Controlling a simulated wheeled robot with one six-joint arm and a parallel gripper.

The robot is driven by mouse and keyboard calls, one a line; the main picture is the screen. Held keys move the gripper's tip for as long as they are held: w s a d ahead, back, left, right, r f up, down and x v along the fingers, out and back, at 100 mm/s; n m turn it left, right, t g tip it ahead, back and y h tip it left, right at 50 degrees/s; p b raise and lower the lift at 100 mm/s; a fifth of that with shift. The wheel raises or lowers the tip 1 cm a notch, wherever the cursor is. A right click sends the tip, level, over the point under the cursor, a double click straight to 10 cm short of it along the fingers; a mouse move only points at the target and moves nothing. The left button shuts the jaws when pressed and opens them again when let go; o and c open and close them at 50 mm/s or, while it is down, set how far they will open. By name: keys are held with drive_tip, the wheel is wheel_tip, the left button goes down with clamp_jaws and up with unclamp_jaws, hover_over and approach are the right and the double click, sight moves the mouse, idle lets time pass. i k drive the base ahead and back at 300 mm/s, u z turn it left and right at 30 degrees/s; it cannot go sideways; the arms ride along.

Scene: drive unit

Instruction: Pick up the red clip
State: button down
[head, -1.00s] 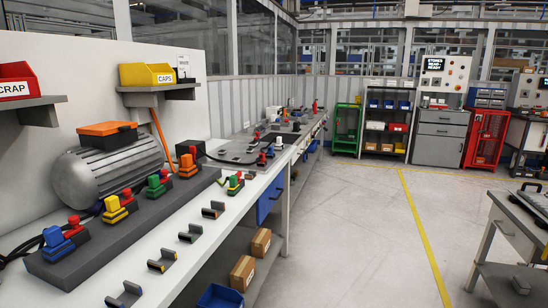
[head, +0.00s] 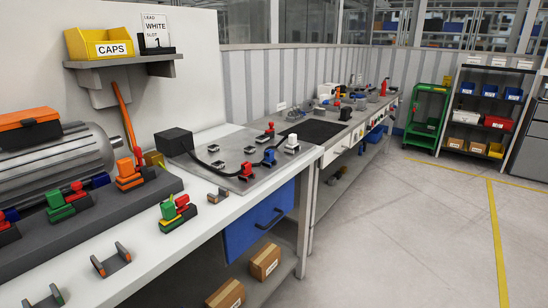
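I cannot tell for sure which piece is the red clip; several small pieces have red parts. A red upright piece (head: 248,169) stands on the grey plate (head: 218,161) on the bench, and another red piece (head: 270,129) stands farther back on it. A blue piece (head: 269,156) and a white piece (head: 292,143) are on the same plate. Nearer, a green and yellow clip with a red part (head: 177,210) sits on the white benchtop. A green clip with a red top (head: 68,200) and an orange clip (head: 128,172) sit on the dark rail. My gripper is not in view.
The dark rail (head: 100,228) runs along the bench before a grey motor (head: 60,160). Empty holders (head: 110,260) lie on the benchtop. A yellow CAPS bin (head: 98,42) and a "LEAD WHITE SLOT 1" sign (head: 156,30) are on a shelf. Open floor (head: 400,235) lies right.

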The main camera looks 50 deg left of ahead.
sight(247, 166)
drive_tip(key=u, duration=0.25)
drive_tip(key=i, duration=1.75)
drive_tip(key=u, duration=1.15)
drive_tip(key=i, duration=0.95)
drive_tip(key=u, duration=1)
